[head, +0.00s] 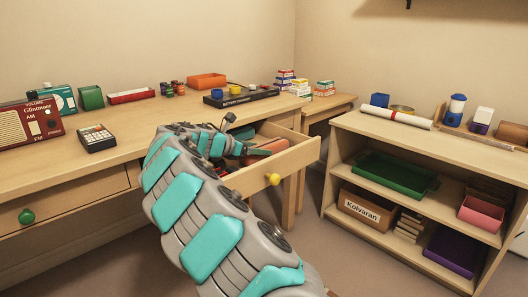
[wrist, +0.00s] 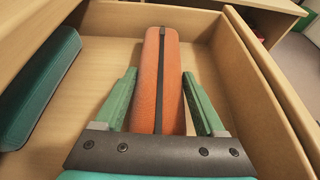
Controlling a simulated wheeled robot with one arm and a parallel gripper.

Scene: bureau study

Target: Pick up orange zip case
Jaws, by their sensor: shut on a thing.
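The orange zip case (wrist: 160,62), long with a dark zip strip along its top, is in the open drawer (wrist: 285,90) in the wrist view. My gripper (wrist: 159,82) has its two green fingers on either side of the case and is shut on it. The case's near end is hidden behind the gripper's dark palm. In the head view, my arm reaches into the drawer (head: 296,158) and hides part of its inside. Part of the orange case (head: 274,145) shows beyond my gripper.
A teal case (wrist: 40,85) lies at the drawer's left in the wrist view. The drawer walls stand close around my gripper. A shelf unit (head: 400,132) stands at right.

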